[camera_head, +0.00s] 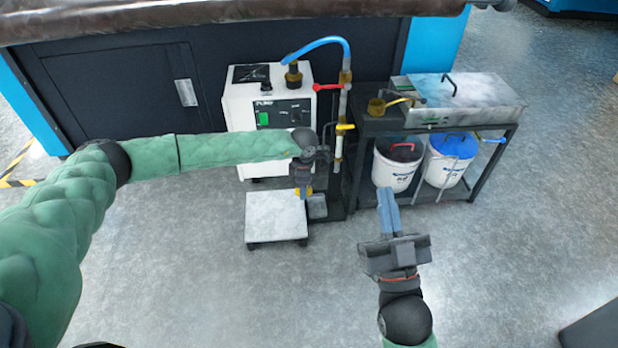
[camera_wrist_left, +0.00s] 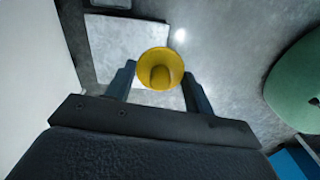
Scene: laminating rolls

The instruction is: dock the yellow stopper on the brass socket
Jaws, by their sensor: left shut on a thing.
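The yellow stopper (camera_wrist_left: 160,68) is round with a raised knob in the middle. It sits between the two fingers of my left gripper (camera_wrist_left: 160,82), which is shut on it. In the head view my left gripper (camera_head: 303,188) holds the stopper (camera_head: 308,191) above the right part of a pale low platform. One brass fitting (camera_head: 376,106) is on the left end of the black cart and another (camera_head: 293,76) is on the white pump; I cannot tell which is the socket. My right gripper (camera_head: 388,210) is empty, its fingers together, in front of the cart.
The white pump box (camera_head: 270,108) stands behind my left arm. A pipe stand (camera_head: 343,110) with red and yellow handles rises between it and the black cart (camera_head: 365,122). Two white buckets (camera_head: 396,170) are under the cart. The low platform (camera_head: 276,216) is empty; the floor in front is clear.

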